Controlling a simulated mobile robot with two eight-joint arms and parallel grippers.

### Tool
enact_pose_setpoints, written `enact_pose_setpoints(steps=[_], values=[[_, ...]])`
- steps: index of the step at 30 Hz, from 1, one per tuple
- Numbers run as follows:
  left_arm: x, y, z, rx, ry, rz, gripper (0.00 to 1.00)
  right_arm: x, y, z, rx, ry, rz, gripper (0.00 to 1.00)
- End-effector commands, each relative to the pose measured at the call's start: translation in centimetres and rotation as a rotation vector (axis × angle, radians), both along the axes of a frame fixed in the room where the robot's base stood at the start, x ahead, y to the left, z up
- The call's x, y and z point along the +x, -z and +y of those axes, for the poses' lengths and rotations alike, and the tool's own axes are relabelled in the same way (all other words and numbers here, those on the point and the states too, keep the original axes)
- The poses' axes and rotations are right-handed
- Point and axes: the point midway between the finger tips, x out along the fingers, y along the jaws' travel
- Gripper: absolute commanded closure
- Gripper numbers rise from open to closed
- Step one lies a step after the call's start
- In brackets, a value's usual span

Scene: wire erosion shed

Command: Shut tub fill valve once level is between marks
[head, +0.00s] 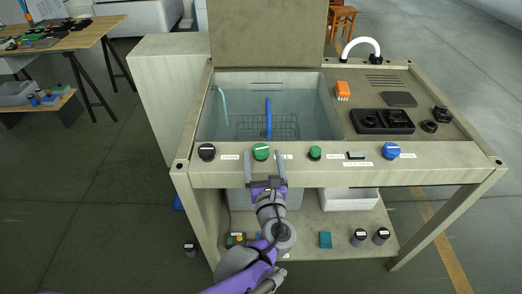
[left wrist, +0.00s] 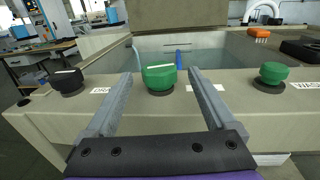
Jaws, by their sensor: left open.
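The open tub (head: 333,125) is set in the bench and has a wire basket (head: 250,124) inside. A blue upright strip (head: 268,117) stands in it, and a pale blue stream or hose (head: 223,105) hangs at its left wall. The water level and any marks are too small to read. On the front panel is a large green knob (head: 261,151), also in the left wrist view (left wrist: 159,76). My left gripper (head: 264,157) is open, with one finger on each side of this knob and visible gaps. Whether the fingers touch it I cannot tell. My right gripper is not in view.
A black knob (head: 207,152) is left of the green one. A smaller green knob (head: 315,153) and a blue knob (head: 391,150) are to the right. An orange item (head: 342,90) and black fixtures (head: 383,121) sit on the right deck. Boxes and jars stand on the lower shelf.

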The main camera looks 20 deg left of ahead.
Motion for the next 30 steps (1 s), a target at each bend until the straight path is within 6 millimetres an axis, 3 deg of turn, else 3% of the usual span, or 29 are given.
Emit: enact_pose_setpoints(steps=[7, 18, 30], values=[[2.9, 0.1, 1.2, 0.0, -0.001, 0.0, 0.11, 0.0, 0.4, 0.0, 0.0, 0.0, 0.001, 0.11], [3.4, 0.0, 1.4, -0.001, 0.0, 0.0, 0.11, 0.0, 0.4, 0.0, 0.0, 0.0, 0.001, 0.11], [3.4, 0.0, 1.4, -0.001, 0.0, 0.0, 0.83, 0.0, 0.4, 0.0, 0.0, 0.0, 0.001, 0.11]])
